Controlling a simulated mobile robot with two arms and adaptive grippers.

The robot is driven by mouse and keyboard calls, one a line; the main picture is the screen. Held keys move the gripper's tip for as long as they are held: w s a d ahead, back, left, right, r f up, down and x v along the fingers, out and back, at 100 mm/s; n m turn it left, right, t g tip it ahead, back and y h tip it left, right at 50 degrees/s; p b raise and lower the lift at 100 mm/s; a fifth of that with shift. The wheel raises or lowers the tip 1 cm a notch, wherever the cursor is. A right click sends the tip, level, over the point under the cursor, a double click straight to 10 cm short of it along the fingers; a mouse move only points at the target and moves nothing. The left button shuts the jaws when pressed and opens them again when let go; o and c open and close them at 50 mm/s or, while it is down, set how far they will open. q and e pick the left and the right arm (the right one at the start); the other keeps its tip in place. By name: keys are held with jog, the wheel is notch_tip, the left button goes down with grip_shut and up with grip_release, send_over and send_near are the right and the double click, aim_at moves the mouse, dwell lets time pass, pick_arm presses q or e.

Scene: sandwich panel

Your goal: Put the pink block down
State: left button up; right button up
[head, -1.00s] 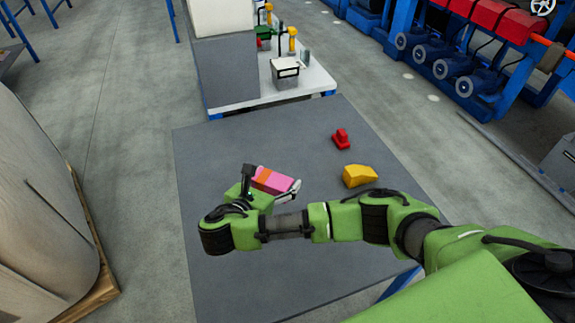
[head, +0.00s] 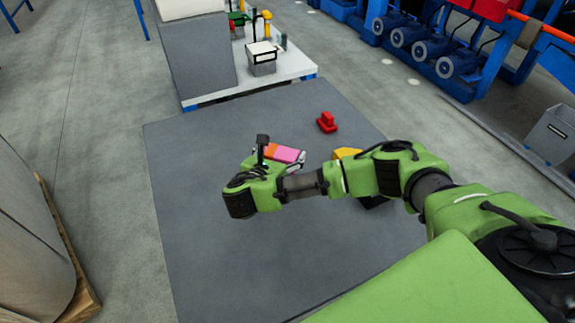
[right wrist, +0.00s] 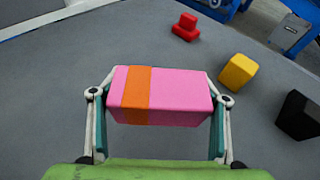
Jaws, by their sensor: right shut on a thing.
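The pink block (head: 286,154) with an orange band is in my right gripper (head: 281,156), over the grey table (head: 215,270). The right wrist view shows the block (right wrist: 180,95) lying across between the two fingers (right wrist: 160,105), one at each end. The head view hides part of the block behind my gripper. I cannot tell whether its underside touches the table. My left gripper is not in view.
A red piece (head: 327,123) and a yellow block (head: 346,153) lie on the table beyond and to the right. A black block (right wrist: 299,115) shows at right in the right wrist view. The table's left side is clear. A white bench (head: 290,68) stands behind.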

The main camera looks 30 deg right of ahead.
jog(key=shift+w+d+f, duration=0.2)
jog(key=shift+d+f, duration=0.25)
jog(key=shift+f, duration=0.1)
jog(key=shift+w+d+f, duration=0.2)
jog(key=shift+d+f, duration=0.2)
jog(key=shift+f, duration=0.15)
jog(key=shift+d+f, duration=0.2)
jog(key=shift+f, duration=1.65)
jog(key=o, duration=0.9)
jog(key=shift+f, duration=0.1)
jog(key=shift+c, duration=0.2)
jog(key=o, duration=0.4)
